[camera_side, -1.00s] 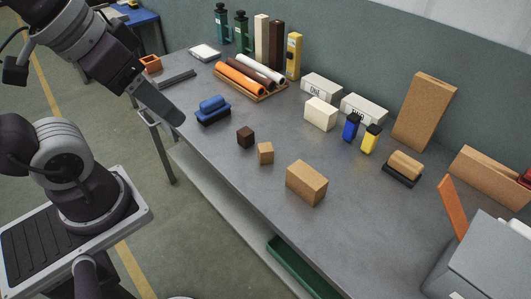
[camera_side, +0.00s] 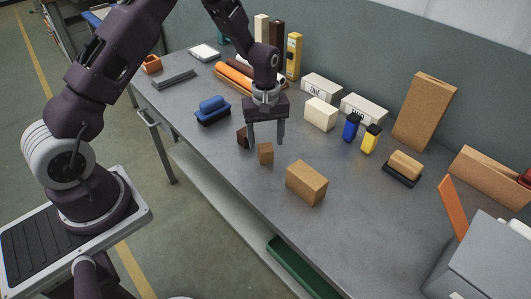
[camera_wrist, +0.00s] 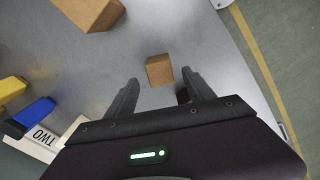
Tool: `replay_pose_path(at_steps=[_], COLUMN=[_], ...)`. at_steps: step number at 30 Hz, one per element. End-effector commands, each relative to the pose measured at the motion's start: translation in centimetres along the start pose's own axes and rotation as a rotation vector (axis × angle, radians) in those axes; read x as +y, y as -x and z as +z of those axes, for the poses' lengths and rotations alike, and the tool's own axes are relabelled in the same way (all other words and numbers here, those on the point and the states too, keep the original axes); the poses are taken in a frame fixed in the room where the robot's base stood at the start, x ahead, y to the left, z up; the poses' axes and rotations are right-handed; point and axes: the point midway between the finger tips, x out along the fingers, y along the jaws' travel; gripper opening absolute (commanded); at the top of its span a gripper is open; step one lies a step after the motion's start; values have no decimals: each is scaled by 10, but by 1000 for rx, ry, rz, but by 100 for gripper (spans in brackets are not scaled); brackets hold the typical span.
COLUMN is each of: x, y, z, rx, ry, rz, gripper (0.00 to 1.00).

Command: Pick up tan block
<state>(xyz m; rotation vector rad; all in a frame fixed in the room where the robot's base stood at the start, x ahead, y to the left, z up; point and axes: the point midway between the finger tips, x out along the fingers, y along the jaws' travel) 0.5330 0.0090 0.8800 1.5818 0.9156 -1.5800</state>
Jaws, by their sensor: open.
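A small tan block (camera_side: 265,154) stands on the grey workbench, and a larger tan block (camera_side: 306,183) lies to its right, nearer the front edge. In the wrist view the small tan block (camera_wrist: 159,70) shows just beyond and between the fingertips, and the larger tan block (camera_wrist: 88,12) is at the upper left. My gripper (camera_side: 266,143) is open and empty, pointing down over the bench behind the small block. In the wrist view its two fingers (camera_wrist: 160,80) are spread apart. I cannot tell the exact height of the fingertips above the bench.
A dark brown block (camera_side: 242,138) is close to the left finger, partly hidden; it also shows in the wrist view (camera_wrist: 183,95). A cream block (camera_side: 320,114), a blue bottle (camera_side: 351,127) and a yellow bottle (camera_side: 371,139) stand right. A blue brush (camera_side: 212,109) is left.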

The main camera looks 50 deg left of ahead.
Motion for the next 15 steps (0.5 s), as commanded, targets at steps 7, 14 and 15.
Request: replay_pose_path(at_steps=[7,14,15], x=[-1,-1,-1], y=[-34,-34,-34], z=[5,5,5], rx=[-1,0,0], ry=[-2,-2,-3], rz=[-1,0,-1], gripper=[62,52,44])
